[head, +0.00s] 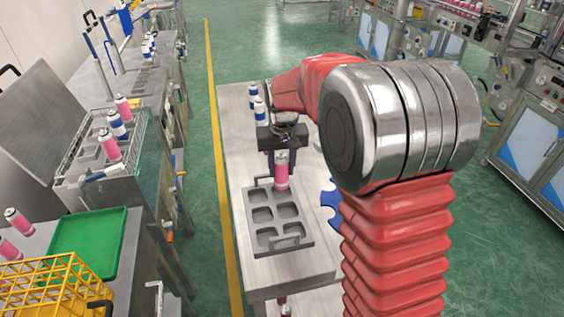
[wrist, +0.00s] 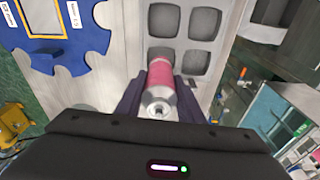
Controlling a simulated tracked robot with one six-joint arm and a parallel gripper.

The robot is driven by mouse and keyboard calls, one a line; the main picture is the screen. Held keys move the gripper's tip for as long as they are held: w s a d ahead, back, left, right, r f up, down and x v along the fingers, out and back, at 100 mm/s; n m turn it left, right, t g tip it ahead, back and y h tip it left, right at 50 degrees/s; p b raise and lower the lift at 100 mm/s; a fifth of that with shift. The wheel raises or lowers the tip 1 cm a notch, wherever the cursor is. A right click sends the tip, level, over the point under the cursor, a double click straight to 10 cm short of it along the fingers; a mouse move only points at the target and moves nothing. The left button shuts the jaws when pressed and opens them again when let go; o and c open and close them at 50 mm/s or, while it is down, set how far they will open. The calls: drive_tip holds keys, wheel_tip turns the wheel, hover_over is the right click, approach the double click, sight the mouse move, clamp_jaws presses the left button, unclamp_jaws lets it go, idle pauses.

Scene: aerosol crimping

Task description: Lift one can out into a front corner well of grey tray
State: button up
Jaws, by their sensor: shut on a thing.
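The grey tray (head: 250,222) lies on the steel table with several square wells and a raised handle at each end. My gripper (head: 282,165) is shut on a pink can with a silver top (head: 282,172), held upright at the far end of the tray. The can's base shows close to the far right well; I cannot tell whether it touches the tray. In the wrist view the pink can (wrist: 161,76) sits between both fingers of my gripper (wrist: 160,98), silver end toward the camera. Grey tray wells (wrist: 184,40) show beyond it, empty where visible.
A blue notched plate (head: 331,200) lies right of the tray, also in the wrist view (wrist: 62,62). Blue-and-white cans (head: 260,113) stand behind my gripper. At left are an open bath with cans (head: 118,124), a green tray (head: 88,243) and a yellow crate (head: 50,283).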

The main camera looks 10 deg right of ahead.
sight(281, 179)
drive_tip(key=shift+f, duration=2)
drive_tip(key=shift+f, duration=0.45)
drive_tip(key=o, duration=1.1)
drive_tip(key=shift+o, duration=0.2)
drive_tip(key=r, duration=0.4)
drive_tip(key=s+r, duration=0.1)
drive_tip(key=r, duration=0.8)
drive_tip(key=shift+s+r, duration=0.3)
drive_tip(key=shift+r, duration=0.05)
